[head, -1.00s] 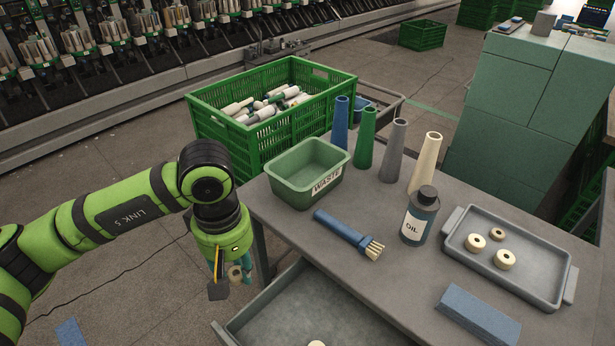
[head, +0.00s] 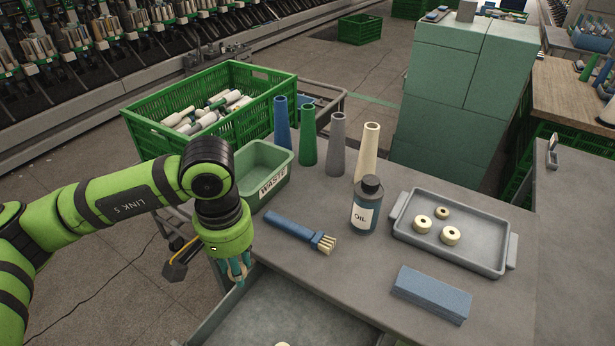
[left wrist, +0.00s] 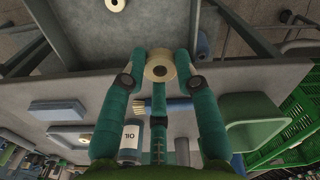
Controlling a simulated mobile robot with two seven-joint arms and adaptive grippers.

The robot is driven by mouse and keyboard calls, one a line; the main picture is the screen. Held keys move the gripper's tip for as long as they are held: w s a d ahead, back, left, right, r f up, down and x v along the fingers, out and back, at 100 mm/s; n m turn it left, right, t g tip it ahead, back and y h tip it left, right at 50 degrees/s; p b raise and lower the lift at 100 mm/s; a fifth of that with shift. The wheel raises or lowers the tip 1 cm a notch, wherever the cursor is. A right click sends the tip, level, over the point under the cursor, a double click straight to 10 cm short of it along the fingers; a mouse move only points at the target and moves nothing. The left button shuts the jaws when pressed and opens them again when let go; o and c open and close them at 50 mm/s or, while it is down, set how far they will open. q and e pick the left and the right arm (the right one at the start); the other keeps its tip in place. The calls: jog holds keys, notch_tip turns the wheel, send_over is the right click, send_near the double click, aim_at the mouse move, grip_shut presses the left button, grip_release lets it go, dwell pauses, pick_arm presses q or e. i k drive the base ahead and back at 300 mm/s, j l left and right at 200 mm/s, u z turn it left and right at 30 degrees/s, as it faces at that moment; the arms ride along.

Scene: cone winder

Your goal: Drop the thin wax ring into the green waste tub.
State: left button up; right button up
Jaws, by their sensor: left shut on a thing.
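My left gripper (head: 238,280) is shut on a cream wax ring (left wrist: 160,68), which sits between its fingertips in the left wrist view. I cannot tell how thin this ring is. In the head view the gripper hangs by the table's near left corner, beside the open drawer, and its fingers mostly hide the ring. The green waste tub (head: 277,186) stands on the table's left corner, behind and to the right of the gripper and apart from it. It also shows in the left wrist view (left wrist: 258,131). My right gripper is not in view.
Another ring (left wrist: 115,4) lies in the open drawer (head: 310,310). Several cones and a green crate (head: 255,107) are behind.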

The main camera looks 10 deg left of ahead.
aim_at(249, 188)
jog(key=j+z, duration=0.4)
jog(key=i+j+z, duration=0.1)
jog(key=z, duration=0.3)
jog(key=j+z, duration=0.4)
jog(key=k+j+z, duration=0.15)
jog(key=z, duration=0.25)
jog(key=k+j, duration=0.1)
jog(key=j, duration=0.25)
jog(key=k+j+z, duration=0.1)
jog(key=j, duration=0.25)
jog(key=k+j, duration=0.15)
jog(key=j, duration=0.2)
jog(key=k+j+z, duration=0.1)
jog(key=j, duration=0.2)
jog(key=k, duration=0.05)
